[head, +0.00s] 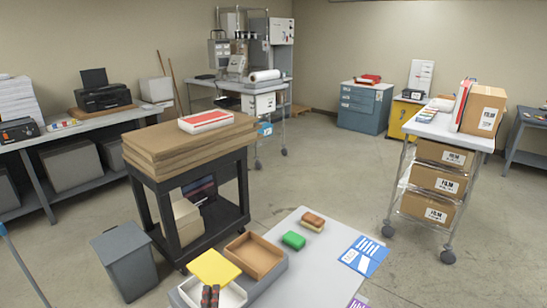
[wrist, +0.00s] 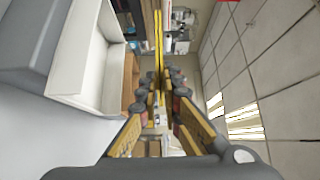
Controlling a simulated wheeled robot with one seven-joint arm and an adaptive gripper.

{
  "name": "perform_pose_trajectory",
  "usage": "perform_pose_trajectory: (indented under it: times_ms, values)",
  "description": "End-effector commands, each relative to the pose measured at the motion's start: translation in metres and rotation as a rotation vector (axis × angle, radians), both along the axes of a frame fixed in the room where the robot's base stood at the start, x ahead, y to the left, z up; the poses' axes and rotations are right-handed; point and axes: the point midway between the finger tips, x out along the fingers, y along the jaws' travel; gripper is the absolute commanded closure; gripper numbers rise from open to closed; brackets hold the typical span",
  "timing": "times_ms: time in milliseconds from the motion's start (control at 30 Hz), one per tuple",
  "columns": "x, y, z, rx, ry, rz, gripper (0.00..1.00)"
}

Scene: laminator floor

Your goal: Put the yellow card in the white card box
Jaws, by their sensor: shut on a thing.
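The yellow card (head: 214,267) is held flat or slightly tilted over the white card box (head: 233,296) in the head view, hiding much of the box. My gripper (head: 210,294) is shut on the card's near edge. In the wrist view the yellow card (wrist: 158,45) shows nearly edge-on as a thin strip between the fingertips of my gripper (wrist: 158,82). The white card box (wrist: 90,50) stands at the left there, apart from the card. The inside of the box is mostly hidden in the head view.
A brown box (head: 255,254) stands beside the white one in a grey tray (head: 275,283) on the light table (head: 322,262). A green block (head: 293,240), a brown sponge-like block (head: 313,222) and a blue sheet (head: 364,255) lie to the right. A black cart (head: 205,220) stands behind.

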Motion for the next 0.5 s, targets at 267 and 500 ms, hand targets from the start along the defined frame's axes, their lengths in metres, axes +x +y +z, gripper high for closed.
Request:
perform_pose_trajectory:
  times_ms: [267,500]
  values:
    - [0.0003,0.0,-0.019,0.001,-0.001,0.0,1.0]
    - [0.0003,0.0,-0.0179,0.001,-0.001,0.0,1.0]
